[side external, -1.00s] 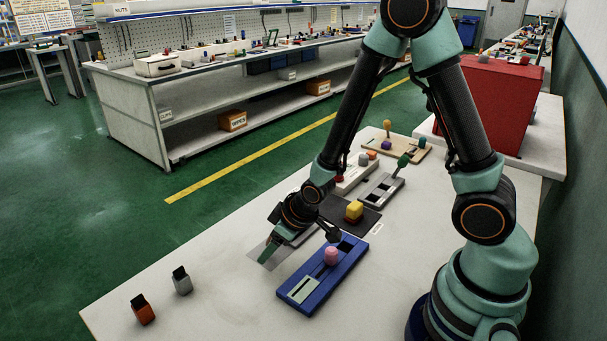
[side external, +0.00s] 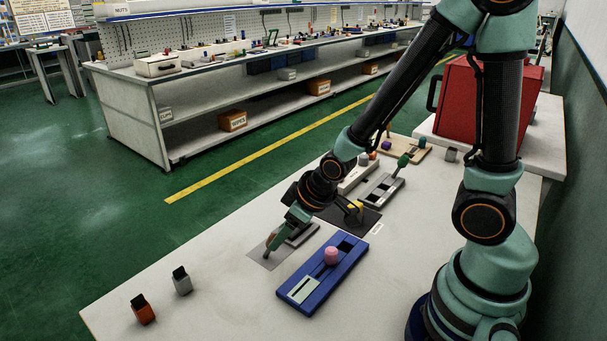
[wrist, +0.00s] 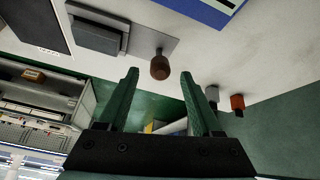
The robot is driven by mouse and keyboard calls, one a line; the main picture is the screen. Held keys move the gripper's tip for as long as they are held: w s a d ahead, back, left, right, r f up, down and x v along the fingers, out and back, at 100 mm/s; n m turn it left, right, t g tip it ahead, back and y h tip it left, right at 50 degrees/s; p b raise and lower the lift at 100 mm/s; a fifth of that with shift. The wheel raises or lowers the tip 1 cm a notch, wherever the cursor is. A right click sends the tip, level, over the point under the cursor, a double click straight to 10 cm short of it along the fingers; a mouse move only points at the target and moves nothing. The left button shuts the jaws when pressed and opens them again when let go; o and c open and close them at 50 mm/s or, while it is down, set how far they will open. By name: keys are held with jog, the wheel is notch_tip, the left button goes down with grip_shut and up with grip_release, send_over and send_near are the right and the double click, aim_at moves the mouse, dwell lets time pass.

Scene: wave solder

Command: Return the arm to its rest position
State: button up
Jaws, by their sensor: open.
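My gripper (side external: 317,226) is open and empty above the bench. One green finger shows near the grey plate in the side view; the other finger is partly in front of the yellow block (side external: 355,206). The wrist view also shows my open gripper (wrist: 159,78), its two green fingers spread apart. A brown knob (wrist: 160,68) appears between and beyond the fingertips, beside a grey plate with a dark block (wrist: 97,36). In the side view the brown knob (side external: 270,240) is partly covered by the green finger.
A blue fixture (side external: 305,290) with a pink knob (side external: 331,256) lies in front. Orange (side external: 143,312) and grey (side external: 182,283) small items stand at the left front. Other fixtures lie behind, with a red box (side external: 490,105) at the back right. The left front bench is mostly clear.

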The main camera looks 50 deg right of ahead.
jog(key=s+d+r+m, duration=0.1)
jog(key=s+d+r, duration=0.1)
jog(key=r, duration=0.6)
jog(key=s+d+r+m, duration=0.2)
jog(key=s+r, duration=0.3)
jog(key=r, duration=0.4)
jog(key=shift+h, duration=0.4)
